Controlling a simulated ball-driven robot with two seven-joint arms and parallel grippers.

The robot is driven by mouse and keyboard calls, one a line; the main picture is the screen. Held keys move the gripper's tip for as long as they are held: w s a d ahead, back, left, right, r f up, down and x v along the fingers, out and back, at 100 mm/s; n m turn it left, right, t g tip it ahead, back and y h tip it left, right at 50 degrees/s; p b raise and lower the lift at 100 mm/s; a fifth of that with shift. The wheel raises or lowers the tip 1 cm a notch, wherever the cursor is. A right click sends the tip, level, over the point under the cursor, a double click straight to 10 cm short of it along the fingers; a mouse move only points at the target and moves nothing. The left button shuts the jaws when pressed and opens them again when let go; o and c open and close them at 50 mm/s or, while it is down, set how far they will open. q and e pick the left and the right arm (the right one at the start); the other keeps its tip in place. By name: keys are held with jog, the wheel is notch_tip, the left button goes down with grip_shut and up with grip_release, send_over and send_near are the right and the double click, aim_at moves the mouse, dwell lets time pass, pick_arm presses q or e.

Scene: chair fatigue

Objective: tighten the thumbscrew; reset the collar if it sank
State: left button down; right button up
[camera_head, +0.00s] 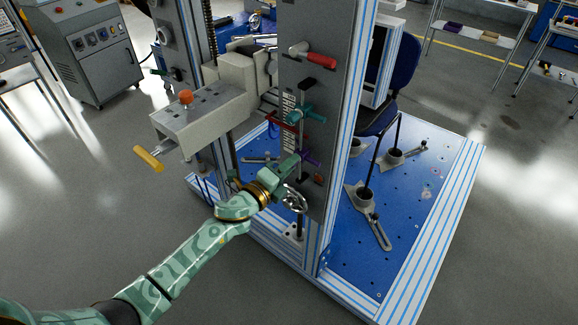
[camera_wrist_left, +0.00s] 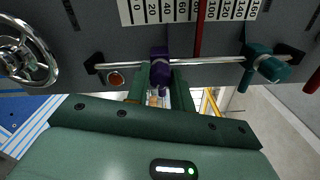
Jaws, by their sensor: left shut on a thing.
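The purple collar (camera_head: 311,157) sits low on the upright rod of the grey column. In the left wrist view the purple collar (camera_wrist_left: 160,54) is on the bright rod, with its purple thumbscrew (camera_wrist_left: 160,74) pointing at me. My left gripper (camera_head: 293,162) reaches in from the left; in its wrist view the green fingers (camera_wrist_left: 159,90) are shut on the thumbscrew from both sides. The fingers partly hide the thumbscrew. A teal collar (camera_head: 303,111) sits higher on the same rod; it also shows in the wrist view (camera_wrist_left: 264,65). My right gripper is not in view.
A printed scale (camera_wrist_left: 185,10) runs beside the rod, with a red bar near it. A handwheel (camera_head: 295,200) is just below my gripper. A red-handled lever (camera_head: 318,60) is higher up. A beige arm with a yellow handle (camera_head: 148,159) juts left. A blue base plate (camera_head: 420,185) lies right.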

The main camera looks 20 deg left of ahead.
pick_arm(q)
jog(key=shift+m, duration=0.3)
jog(key=c, duration=1.2)
grip_release()
jog(key=p+v, duration=0.1)
jog(key=v, duration=1.5)
jog(key=shift+s, duration=0.25)
